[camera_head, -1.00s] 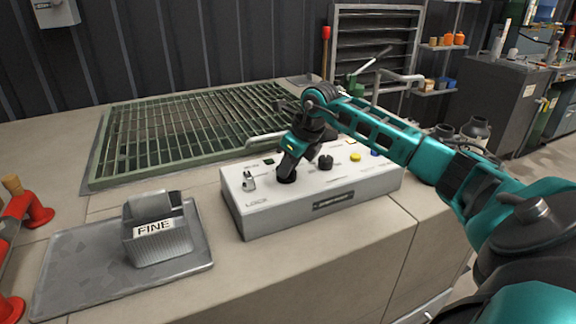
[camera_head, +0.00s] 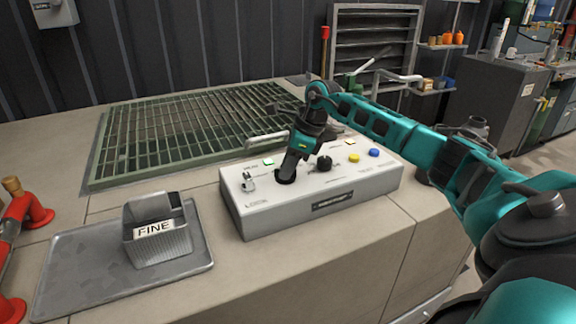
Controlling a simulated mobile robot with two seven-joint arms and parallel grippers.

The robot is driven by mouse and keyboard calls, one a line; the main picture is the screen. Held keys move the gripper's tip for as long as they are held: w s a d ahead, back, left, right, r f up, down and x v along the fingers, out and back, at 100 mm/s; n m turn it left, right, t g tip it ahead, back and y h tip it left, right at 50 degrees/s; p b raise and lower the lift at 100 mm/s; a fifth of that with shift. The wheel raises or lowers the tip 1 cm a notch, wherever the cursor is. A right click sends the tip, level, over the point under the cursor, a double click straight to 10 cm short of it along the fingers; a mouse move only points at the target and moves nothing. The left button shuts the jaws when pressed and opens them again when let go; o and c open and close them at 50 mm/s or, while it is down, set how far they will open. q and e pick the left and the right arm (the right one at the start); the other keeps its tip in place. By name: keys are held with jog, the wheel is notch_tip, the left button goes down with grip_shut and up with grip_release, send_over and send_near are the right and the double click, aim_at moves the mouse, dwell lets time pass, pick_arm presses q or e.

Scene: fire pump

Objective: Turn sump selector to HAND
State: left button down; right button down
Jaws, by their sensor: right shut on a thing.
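A light grey control box (camera_head: 330,195) sits on the stone ledge. My right gripper (camera_head: 287,172) points down onto its top, shut on a black selector knob (camera_head: 283,177) at the left part of the panel. The fingers hide most of this knob, so its pointing direction cannot be told. A second black knob (camera_head: 324,163) stands free to its right. The small panel labels are too small to read, so I cannot tell which one reads HAND. A small green lamp (camera_head: 268,162) shows bright behind the held knob. My left gripper is out of view.
A silver toggle (camera_head: 248,183) is left of the held knob; yellow (camera_head: 354,157) and blue (camera_head: 374,152) buttons are to the right. A grating (camera_head: 170,135) lies behind. A metal tray (camera_head: 75,265) with a FINE bin (camera_head: 157,240) is at left, beside red pipes (camera_head: 28,215).

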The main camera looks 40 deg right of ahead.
jog(key=shift+f, duration=0.15)
jog(key=c, duration=1)
grip_release()
jog(key=shift+c, duration=0.2)
jog(key=v, duration=1.3)
jog(key=shift+p, duration=0.4)
jog(key=shift+w+a, duration=0.1)
